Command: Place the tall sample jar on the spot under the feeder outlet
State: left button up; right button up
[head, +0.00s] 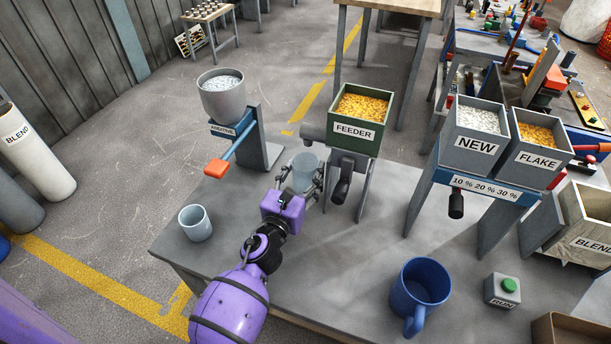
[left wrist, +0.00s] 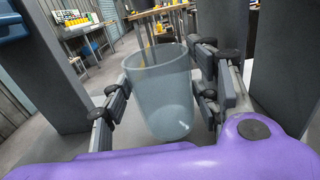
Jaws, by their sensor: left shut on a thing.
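A clear, pale jar (head: 304,168), which looks like the tall sample jar, is held upright between the fingers of my left gripper (head: 300,188). In the left wrist view the jar (left wrist: 160,95) stands between the two fingers (left wrist: 162,105), open end up, and looks empty. The green feeder (head: 354,131), full of yellow flakes, stands just right of and behind the jar. Its grey outlet tube (head: 313,132) points left, and the jar is below it in the head view. I cannot tell whether the jar's base touches the table. The spot under the outlet is hidden. My right gripper is not in view.
A shorter pale cup (head: 195,224) stands at the table's left. The additive hopper (head: 222,98) with its orange-tipped lever (head: 217,167) is left of the jar. A blue mug (head: 420,290), RUN button (head: 502,290) and NEW/FLAKE bins (head: 475,148) are right. The front middle table (head: 335,270) is clear.

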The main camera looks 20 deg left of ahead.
aim_at(310, 169)
pick_arm(q)
jog(key=shift+w, duration=0.75)
jog(key=f, duration=0.1)
jog(key=f+b, duration=0.1)
jog(key=f, duration=0.1)
jog(key=shift+w+d+f, duration=0.1)
jog(key=shift+w+f, duration=0.15)
jog(key=shift+f+b, duration=0.2)
jog(key=shift+b, duration=0.15)
jog(key=o, duration=0.9)
jog(key=shift+o, duration=0.4)
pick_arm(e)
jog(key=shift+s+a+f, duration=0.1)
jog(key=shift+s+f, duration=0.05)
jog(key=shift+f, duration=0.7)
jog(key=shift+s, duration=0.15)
